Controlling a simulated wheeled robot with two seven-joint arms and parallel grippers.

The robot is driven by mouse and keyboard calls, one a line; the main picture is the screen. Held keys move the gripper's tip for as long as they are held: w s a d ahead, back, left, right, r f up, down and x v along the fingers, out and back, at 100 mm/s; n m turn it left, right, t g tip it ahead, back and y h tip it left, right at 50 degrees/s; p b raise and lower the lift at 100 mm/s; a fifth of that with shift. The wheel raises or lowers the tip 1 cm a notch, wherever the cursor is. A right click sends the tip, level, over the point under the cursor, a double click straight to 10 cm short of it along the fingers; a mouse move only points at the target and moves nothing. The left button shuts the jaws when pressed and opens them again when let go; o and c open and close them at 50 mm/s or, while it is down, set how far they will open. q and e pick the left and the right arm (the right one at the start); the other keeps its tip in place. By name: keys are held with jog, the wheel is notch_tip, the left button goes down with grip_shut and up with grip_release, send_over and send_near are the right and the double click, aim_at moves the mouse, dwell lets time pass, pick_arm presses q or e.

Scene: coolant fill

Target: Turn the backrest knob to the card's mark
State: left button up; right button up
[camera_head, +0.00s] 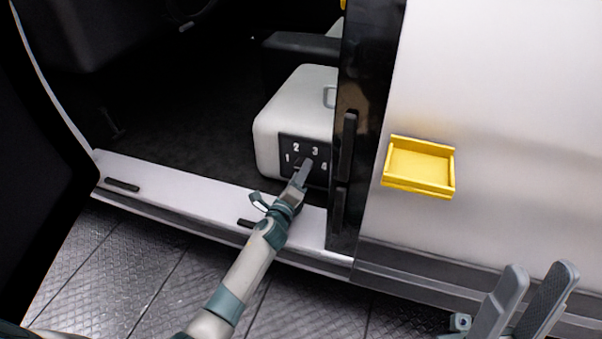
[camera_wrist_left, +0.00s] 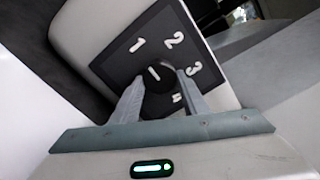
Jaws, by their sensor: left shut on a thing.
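The backrest knob (camera_wrist_left: 157,82) is a dark round knob on a black plate (camera_wrist_left: 122,62) with white numbers 1 to 4. The plate also shows in the head view (camera_head: 286,148), on the side of the light grey seat base (camera_head: 290,100). In the left wrist view a short white line on the knob slants up-left, roughly towards the 1. My left gripper (camera_wrist_left: 160,85) has its fingers on either side of the knob and is shut on it. In the head view the gripper hides most of the knob. My right gripper (camera_head: 530,285) is open and empty at the lower right. I see no card.
A yellow tray (camera_head: 418,188) is on the white outer panel (camera_head: 510,110), right of the opening, and looks empty. A dark pillar (camera_head: 365,120) stands close right of the seat. A white sill (camera_head: 180,193) runs below my left arm. The cabin floor left of the seat is clear.

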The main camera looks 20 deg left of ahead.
pick_arm(q)
jog(key=o, duration=0.9)
jog(key=shift+o, duration=0.8)
jog(key=shift+m, duration=0.3)
jog(key=s+m+p, duration=0.1)
jog(key=s+m, duration=0.2)
jog(key=s, duration=0.3)
jog(key=s+m+p, duration=0.1)
jog(key=s+m, duration=0.3)
jog(key=s, duration=0.2)
jog(key=s+a+m, duration=0.1)
jog(key=s+m, duration=0.2)
jog(key=s, duration=0.3)
jog(key=shift+a+m+p, duration=0.1)
jog(key=shift+m+p, duration=0.3)
jog(key=s+a+f+n+g+y+p, duration=0.2)
jog(key=s+n, duration=0.3)
jog(key=n, duration=0.5)
jog(key=s+a+f+n+g+y+p, duration=0.1)
jog(key=s+a+f+n+g+p, duration=0.1)
jog(key=n, duration=0.8)
jog(key=s+f+g+p, duration=0.1)
jog(key=s+f+g, duration=0.1)
jog(key=s+f, duration=0.1)
jog(key=shift+s+a+f+g+y, duration=0.2)
jog(key=shift+s+a+g+y, duration=0.2)
jog(key=shift+s, duration=0.25)
